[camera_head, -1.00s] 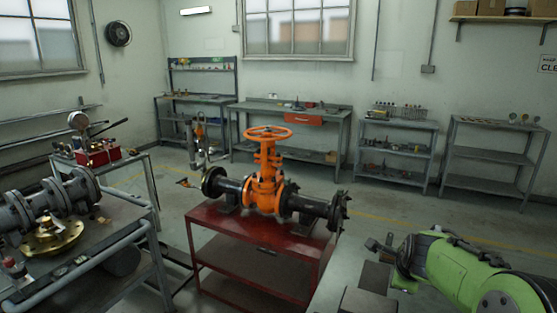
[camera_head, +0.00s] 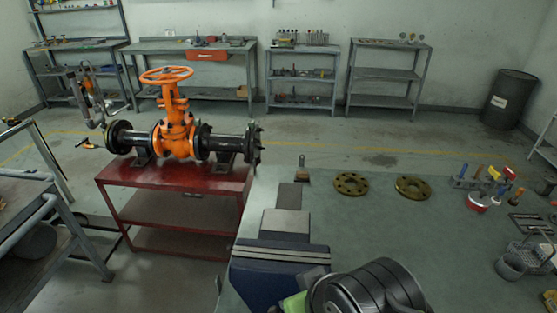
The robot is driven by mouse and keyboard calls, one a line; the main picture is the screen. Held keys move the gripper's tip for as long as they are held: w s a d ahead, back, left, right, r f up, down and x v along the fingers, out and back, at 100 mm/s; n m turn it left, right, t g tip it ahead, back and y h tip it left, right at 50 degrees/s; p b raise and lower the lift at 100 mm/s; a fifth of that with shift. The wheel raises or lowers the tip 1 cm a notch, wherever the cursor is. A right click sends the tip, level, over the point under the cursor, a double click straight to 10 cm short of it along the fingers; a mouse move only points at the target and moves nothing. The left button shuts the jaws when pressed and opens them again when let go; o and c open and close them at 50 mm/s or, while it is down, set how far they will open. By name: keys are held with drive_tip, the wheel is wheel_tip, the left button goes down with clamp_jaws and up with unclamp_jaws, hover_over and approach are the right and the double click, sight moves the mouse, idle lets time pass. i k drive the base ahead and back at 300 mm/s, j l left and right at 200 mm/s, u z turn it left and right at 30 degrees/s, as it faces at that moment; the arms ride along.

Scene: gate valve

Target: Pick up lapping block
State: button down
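I cannot make out for certain which thing is the lapping block. A small brown block with a dark upright piece (camera_head: 302,175) stands near the bench's far edge, left of two brass-coloured flanged discs, the left disc (camera_head: 351,185) and the right disc (camera_head: 413,188). It is too small to identify. My arm shows at the bottom centre as a black rounded link with a bit of green, in front of the bench. My gripper is not in view, so what it holds cannot be seen.
A blue bench vise (camera_head: 272,276) is at the near left of the grey-green bench (camera_head: 400,225). Small tools and a red tin (camera_head: 477,203) stand at right, with a grey wire-handled basket (camera_head: 525,258). An orange gate valve (camera_head: 176,135) sits on a red cart (camera_head: 165,177). The bench middle is clear.

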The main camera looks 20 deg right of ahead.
sight(301, 176)
drive_tip(key=z, duration=1.3)
drive_tip(key=k+j+z, duration=0.1)
drive_tip(key=k+j, duration=0.6)
drive_tip(key=j+z, duration=0.1)
drive_tip(key=j, duration=0.8)
drive_tip(key=k+j, duration=0.1)
drive_tip(key=j, duration=0.75)
drive_tip(key=i+j, duration=0.2)
drive_tip(key=i+j+z, duration=0.15)
drive_tip(key=j, duration=0.3)
drive_tip(key=i+j, duration=0.25)
drive_tip(key=i+j+z, duration=0.1)
drive_tip(key=j, duration=0.3)
drive_tip(key=i+z, duration=0.1)
drive_tip(key=i, duration=0.6)
drive_tip(key=i+j+z, duration=0.15)
drive_tip(key=i, duration=0.55)
